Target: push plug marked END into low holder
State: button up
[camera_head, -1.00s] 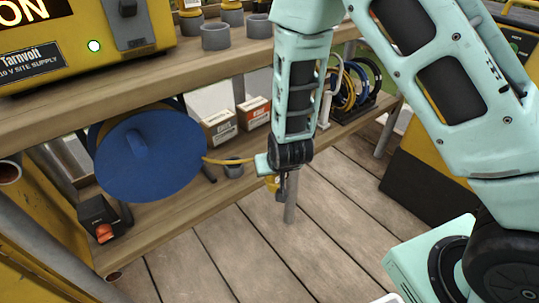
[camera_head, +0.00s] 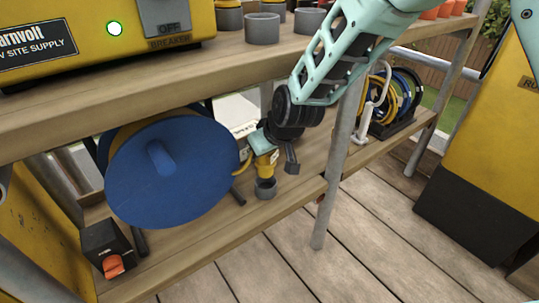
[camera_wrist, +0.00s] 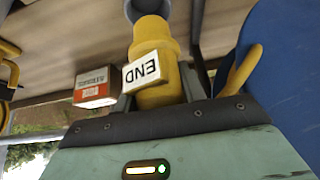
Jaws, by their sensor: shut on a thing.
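The yellow plug (camera_head: 266,164), with a white label reading END, is held in my gripper (camera_head: 262,149) on the lower shelf. In the wrist view the plug (camera_wrist: 152,50) fills the space between the grey fingers, its label facing the camera. The low holder (camera_head: 265,188) is a short grey cup on the lower shelf, directly below the plug. In the wrist view the holder (camera_wrist: 147,8) lies at the plug's far end. The plug's nose is at the holder's mouth; I cannot tell how deep it sits.
A big blue cable reel (camera_head: 170,172) stands close left of the gripper, with a yellow cable by it. A shelf post (camera_head: 343,165) stands to the right. The upper shelf (camera_head: 130,92) is overhead. A black box with an orange switch (camera_head: 108,250) sits at left.

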aim_at(271, 161)
jog(key=shift+f+b, duration=2.1)
jog(key=shift+f, duration=0.35)
jog(key=shift+r+p, duration=0.1)
jog(key=shift+p, duration=0.5)
jog(key=shift+f+b, duration=0.4)
jog(key=shift+f, duration=0.25)
jog(key=o, duration=0.8)
jog(key=shift+p+v, duration=3.5)
jog(key=shift+v, duration=1.7)
jog(key=shift+s+d+r, duration=0.1)
jog(key=shift+s+r, duration=0.05)
jog(key=shift+r, duration=0.1)
